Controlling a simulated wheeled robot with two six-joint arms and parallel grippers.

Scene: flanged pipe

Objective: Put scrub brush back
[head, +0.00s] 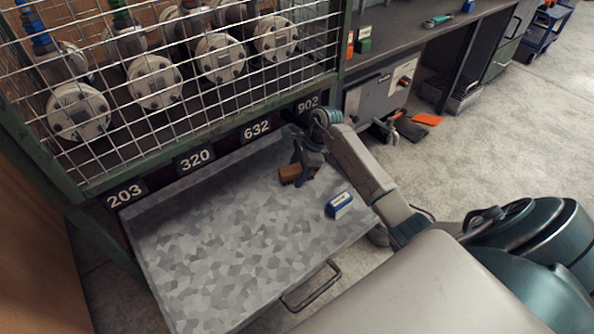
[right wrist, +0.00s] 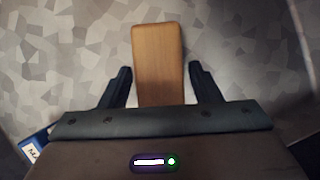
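The scrub brush (head: 291,173) is a brown wooden block lying on the grey mottled drawer tray (head: 200,255), toward its right part. In the right wrist view the brush's plain wooden back (right wrist: 158,55) faces me; its bristles are hidden. My right gripper (head: 301,163) is down at the brush. In the right wrist view its two dark fingers (right wrist: 162,75) stand open on either side of the wood, with a gap on both sides. The near end of the brush is hidden by the gripper body. My left gripper is not in view.
A blue and white box (head: 340,205) sits on the tray right of the brush. A green wire cage (head: 190,75) with flanged pipes rises behind the tray, above number plates (head: 257,128). The tray's left part is clear. A workbench (head: 410,35) stands behind on the right.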

